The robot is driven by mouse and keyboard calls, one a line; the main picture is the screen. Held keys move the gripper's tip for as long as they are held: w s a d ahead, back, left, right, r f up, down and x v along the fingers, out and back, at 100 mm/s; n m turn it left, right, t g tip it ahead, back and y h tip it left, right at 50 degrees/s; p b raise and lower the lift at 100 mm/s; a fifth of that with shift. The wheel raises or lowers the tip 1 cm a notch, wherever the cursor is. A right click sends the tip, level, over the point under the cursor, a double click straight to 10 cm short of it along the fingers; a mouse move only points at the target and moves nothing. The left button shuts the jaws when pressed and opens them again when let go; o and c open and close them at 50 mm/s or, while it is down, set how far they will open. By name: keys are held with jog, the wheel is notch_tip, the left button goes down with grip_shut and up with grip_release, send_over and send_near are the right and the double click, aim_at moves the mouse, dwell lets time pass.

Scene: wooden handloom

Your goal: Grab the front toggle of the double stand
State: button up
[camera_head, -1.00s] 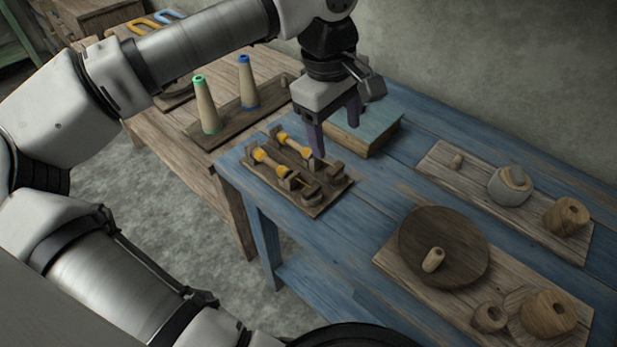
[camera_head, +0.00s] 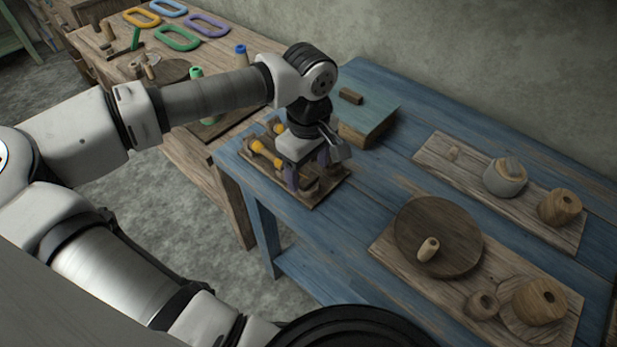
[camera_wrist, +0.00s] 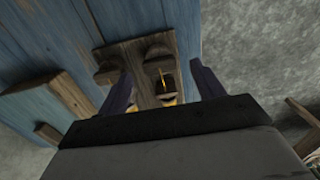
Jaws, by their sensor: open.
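The double stand (camera_head: 327,193) is a dark wooden board with upright holders on the blue table. Its front toggle (camera_head: 264,151), yellow at the visible end, lies along the stand; its near end is hidden behind my gripper. The back toggle (camera_head: 278,128) shows only as a bit of yellow behind my arm. My gripper (camera_head: 308,173) is open, pointing down low over the stand. In the wrist view the fingers (camera_wrist: 160,70) stand on either side of a wooden holder with some yellow (camera_wrist: 165,98) near the palm. I cannot tell whether they touch anything.
A teal-topped block (camera_head: 368,122) stands just behind the stand, with a small wooden piece on it. A board with a round dark disc (camera_head: 438,237) lies to the right, another board (camera_head: 450,170) behind it. Blue table is bare between them.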

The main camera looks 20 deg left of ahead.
jog(key=shift+f, duration=1.15)
jog(key=c, duration=1)
jog(key=shift+d+r, duration=0.1)
jog(key=shift+c, duration=0.2)
